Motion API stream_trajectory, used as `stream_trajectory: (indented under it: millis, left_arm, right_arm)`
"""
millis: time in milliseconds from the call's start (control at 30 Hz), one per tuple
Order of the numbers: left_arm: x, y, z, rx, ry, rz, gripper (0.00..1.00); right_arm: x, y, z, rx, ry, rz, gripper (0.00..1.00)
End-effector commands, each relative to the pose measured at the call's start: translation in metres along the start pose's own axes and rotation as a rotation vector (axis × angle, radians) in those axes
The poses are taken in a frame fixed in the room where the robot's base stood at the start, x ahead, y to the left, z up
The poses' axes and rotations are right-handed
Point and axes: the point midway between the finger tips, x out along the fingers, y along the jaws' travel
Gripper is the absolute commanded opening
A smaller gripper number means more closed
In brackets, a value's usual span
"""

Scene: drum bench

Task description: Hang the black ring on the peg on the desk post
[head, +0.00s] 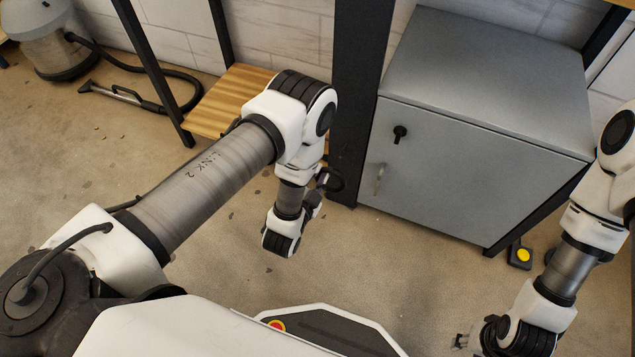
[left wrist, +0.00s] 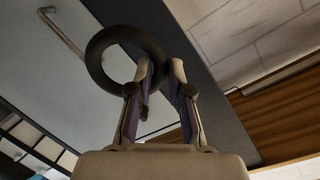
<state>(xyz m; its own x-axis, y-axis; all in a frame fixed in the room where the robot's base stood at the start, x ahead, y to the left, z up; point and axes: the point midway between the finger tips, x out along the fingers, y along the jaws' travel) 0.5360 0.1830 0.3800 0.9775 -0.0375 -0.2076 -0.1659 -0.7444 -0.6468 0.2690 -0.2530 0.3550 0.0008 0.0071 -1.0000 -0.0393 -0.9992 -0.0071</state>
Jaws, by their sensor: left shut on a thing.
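The black ring (left wrist: 97,62) is at the tip of my left gripper (left wrist: 163,72) in the left wrist view. Its near-side rim lies between the two fingers, which are shut on it, and one finger overlaps the ring's opening. In the head view the ring (head: 338,180) shows small beside my left gripper (head: 324,179), in front of the foot of the dark desk post (head: 358,95). I cannot make out the peg on the post in either view. My right gripper (head: 462,341) is low at the right of the head view, too small to read.
A vacuum cleaner (head: 60,45) with hose is at the far left.

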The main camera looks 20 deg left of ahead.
Motion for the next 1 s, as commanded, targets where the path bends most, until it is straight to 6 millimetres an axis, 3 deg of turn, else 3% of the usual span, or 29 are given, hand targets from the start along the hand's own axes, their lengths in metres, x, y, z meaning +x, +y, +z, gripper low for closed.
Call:
stream_trajectory:
  millis: [1000]
  left_arm:
    - [0.073, -0.006, -0.005, 0.0, -0.002, -0.003, 0.0]
  right_arm:
    - [0.04, 0.0, 0.0, 0.0, -0.001, 0.0, 0.4]
